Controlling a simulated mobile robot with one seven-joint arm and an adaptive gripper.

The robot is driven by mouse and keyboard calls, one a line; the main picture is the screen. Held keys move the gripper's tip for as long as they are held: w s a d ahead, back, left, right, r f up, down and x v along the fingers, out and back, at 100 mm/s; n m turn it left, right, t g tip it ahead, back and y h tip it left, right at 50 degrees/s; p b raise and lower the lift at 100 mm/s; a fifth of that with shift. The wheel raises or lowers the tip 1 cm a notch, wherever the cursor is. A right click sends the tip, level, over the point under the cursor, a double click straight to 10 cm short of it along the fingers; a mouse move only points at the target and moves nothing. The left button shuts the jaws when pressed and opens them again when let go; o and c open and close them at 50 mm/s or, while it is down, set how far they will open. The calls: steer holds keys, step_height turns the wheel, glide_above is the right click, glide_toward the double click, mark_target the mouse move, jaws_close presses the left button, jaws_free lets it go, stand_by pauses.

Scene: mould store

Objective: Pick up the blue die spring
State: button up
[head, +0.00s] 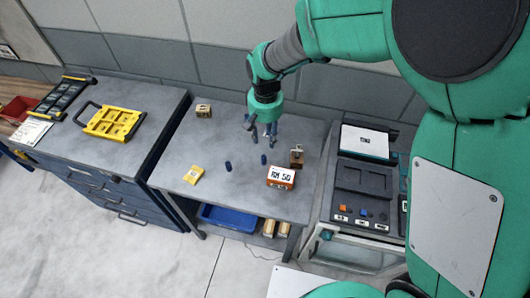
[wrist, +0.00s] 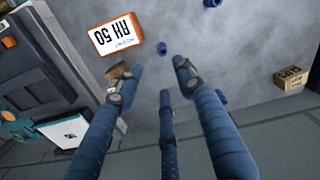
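Two small dark blue cylinders stand apart on the grey bench (head: 240,190). One blue cylinder (head: 263,159) is near the RM 50 box; it also shows in the wrist view (wrist: 162,48), just beyond my fingertips. The other blue cylinder (head: 228,166) is farther left; in the wrist view (wrist: 212,2) it is cut by the top edge. Both are too small to tell which is the blue die spring. My gripper (head: 262,132) hangs above the back of the bench, pointing down. Its fingers (wrist: 158,72) are spread open with nothing between them.
The orange and white RM 50 box (head: 281,178) and a small brown block (head: 297,157) stand right of the cylinders. A yellow piece (head: 194,174) lies left, a cardboard box (head: 203,111) at the back left. A blue tray (head: 228,217) is on the shelf below.

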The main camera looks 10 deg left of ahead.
mark_target(264, 156)
steer(key=shift+a+f, duration=0.35)
steer(key=shift+f+b, duration=0.75)
steer(key=shift+f, duration=3.55)
steer(key=shift+f+b, duration=0.75)
steer(key=shift+f, duration=1.85)
jaws_close()
